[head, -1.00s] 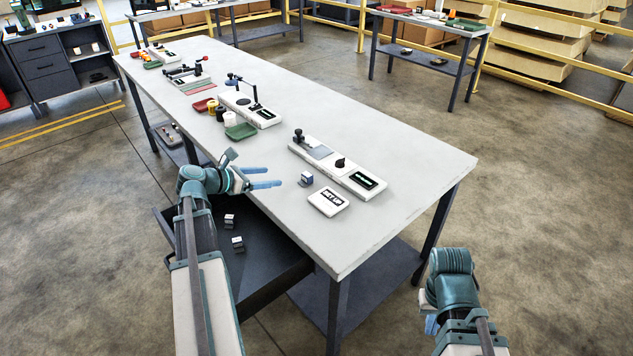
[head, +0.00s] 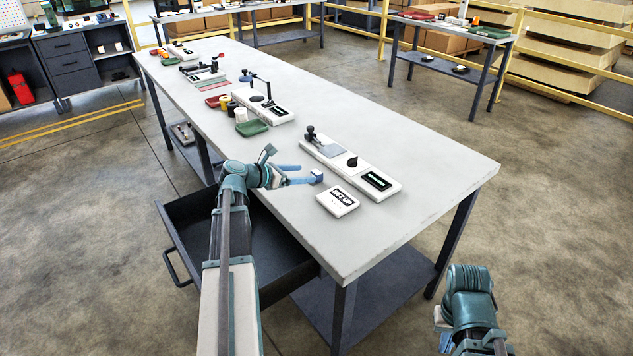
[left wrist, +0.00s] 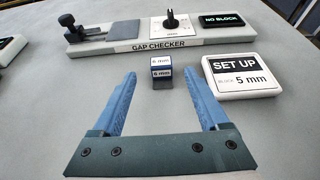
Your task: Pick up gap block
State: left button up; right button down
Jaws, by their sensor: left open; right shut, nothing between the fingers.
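The gap block (left wrist: 162,71) is a small blue, white and grey block on the table; its labels seem to read 6 mm. In the head view the block (head: 317,175) is at my left gripper's fingertips. My left gripper (head: 307,174) is open, its blue fingers pointing at the block. In the left wrist view the block lies between the tips of the left gripper (left wrist: 159,76), with clear space on both sides. My right gripper (head: 445,342) is shut, low beside the table at the right, mostly hidden by its arm.
The gap checker (left wrist: 160,37) stands behind the block; its display reads NO BLOCK. A SET UP card (left wrist: 240,77) reading BLOCK 5 mm lies right of the block. An open drawer (head: 178,238) is under my left arm. The table's right end (head: 430,170) is clear.

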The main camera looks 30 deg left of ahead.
aim_at(315, 173)
pick_arm(q)
jog(key=shift+w+d+f, duration=0.15)
jog(key=shift+w+d, duration=0.05)
jog(key=shift+w, duration=0.2)
jog(key=shift+w, duration=0.1)
jog(key=shift+w+d+f+b, duration=0.1)
jog(key=shift+w+f+b, duration=0.05)
jog(key=shift+f+b, duration=0.15)
jog(key=b+x, duration=0.2)
jog(key=x, duration=0.2)
jog(key=shift+w+d+f, duration=0.1)
jog(key=shift+w+f, duration=0.1)
jog(key=shift+c, duration=0.3)
grip_shut()
